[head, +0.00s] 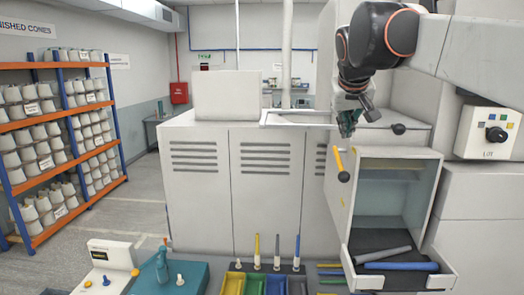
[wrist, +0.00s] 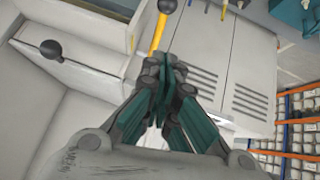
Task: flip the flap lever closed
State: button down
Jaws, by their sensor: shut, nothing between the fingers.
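The flap lever is probably the yellow arm with a dark ball end (head: 339,160) on the left side of the open box. In the head view it hangs down, ball end lowest. The yellow lever (wrist: 158,32) also shows in the wrist view, just beyond my fingertips. My gripper (head: 347,128) is above the lever's upper end, by the box's top left corner. In the wrist view my gripper (wrist: 165,65) has its fingers together with nothing between them. Whether the fingertips touch the lever I cannot tell.
The box (head: 395,158) is open at the front. Its bottom tray (head: 398,281) holds a grey and a blue rod. A black knob (head: 398,128) sits on top. A control panel (head: 488,133) is at the right. Coloured bins (head: 254,283) and a teal bench (head: 190,280) stand in front.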

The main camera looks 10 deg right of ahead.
jog(key=shift+f, duration=0.1)
jog(key=p, duration=0.2)
send_over(341, 173)
jog(key=w, duration=0.1)
notch_tip(341, 173, down, 7)
jog(key=shift+a+f, duration=0.15)
jog(key=shift+f, duration=0.05)
notch_tip(341, 173, down, 2)
jog(key=shift+s+f+p, duration=0.15)
jog(key=shift+f+p, duration=0.05)
jog(key=shift+p, duration=0.1)
jog(key=shift+s+f, duration=0.3)
jog(key=shift+f, duration=0.2)
jog(key=shift+w+d+f, duration=0.1)
jog(key=shift+d+f, duration=0.1)
jog(key=shift+f, duration=0.1)
